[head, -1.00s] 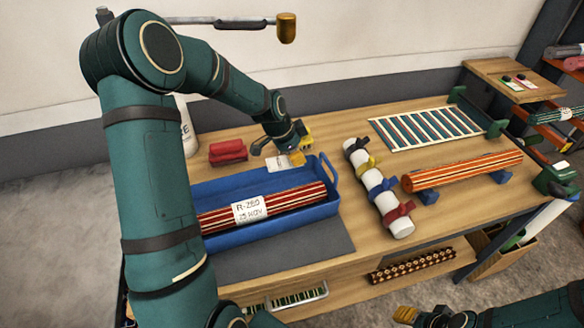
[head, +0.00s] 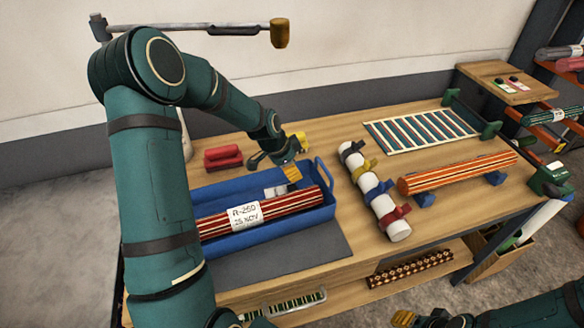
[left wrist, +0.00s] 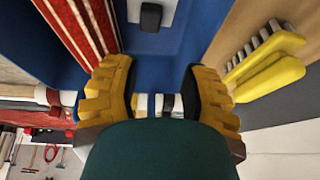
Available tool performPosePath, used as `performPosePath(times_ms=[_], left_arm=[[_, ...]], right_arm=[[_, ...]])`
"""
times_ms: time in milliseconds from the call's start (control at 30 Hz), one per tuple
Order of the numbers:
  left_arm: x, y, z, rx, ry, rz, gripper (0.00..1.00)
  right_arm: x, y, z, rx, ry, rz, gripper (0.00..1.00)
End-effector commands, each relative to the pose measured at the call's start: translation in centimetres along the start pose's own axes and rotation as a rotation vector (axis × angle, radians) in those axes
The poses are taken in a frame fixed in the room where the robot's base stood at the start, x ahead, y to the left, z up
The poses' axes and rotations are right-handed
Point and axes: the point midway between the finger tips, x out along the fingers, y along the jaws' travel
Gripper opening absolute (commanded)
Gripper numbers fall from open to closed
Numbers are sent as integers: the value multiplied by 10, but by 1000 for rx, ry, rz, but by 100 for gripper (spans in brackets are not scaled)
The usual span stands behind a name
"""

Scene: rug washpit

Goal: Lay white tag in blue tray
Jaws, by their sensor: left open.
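The blue tray (head: 262,241) stands on the workbench with a striped red roll in it, labelled R-260. A small white piece, which looks like the white tag (head: 272,191), shows inside the tray near its back wall, below my left gripper (head: 287,170). My left gripper is open over the tray. In the left wrist view its yellow fingers (left wrist: 160,95) are apart, with a white piece with dark bands (left wrist: 142,103) between them, partly hidden by the green body. I cannot tell whether it touches a finger. My right gripper (head: 425,318) is at the bottom edge, partly cut off.
A red block (head: 223,158) sits behind the tray. A white roll with coloured clamps (head: 382,205) and an orange striped roll (head: 455,175) lie to the right. A yellow brush (left wrist: 262,78) lies beside the tray. A small dark block (left wrist: 151,17) is in the tray.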

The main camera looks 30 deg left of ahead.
Motion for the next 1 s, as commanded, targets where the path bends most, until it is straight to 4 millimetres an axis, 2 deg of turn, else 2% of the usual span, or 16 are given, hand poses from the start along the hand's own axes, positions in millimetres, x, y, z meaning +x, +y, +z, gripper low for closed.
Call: performPosePath(times_ms=[167,400,600,767,1000], left_arm=[[-26,-1,0,-2,0,-5,44],[-76,-2,0,-1,1,-6,44],[-106,-1,0,-1,1,-3,44],[-116,0,0,0,0,-2,44],[-117,0,0,0,0,-1,44]], right_arm=[[-2,-1,-1,1,2,0,47],[-7,-2,-3,2,7,1,47],[-9,-3,-4,2,9,1,47],[-9,-4,-5,3,10,1,47],[-9,-3,-5,3,10,1,47]])
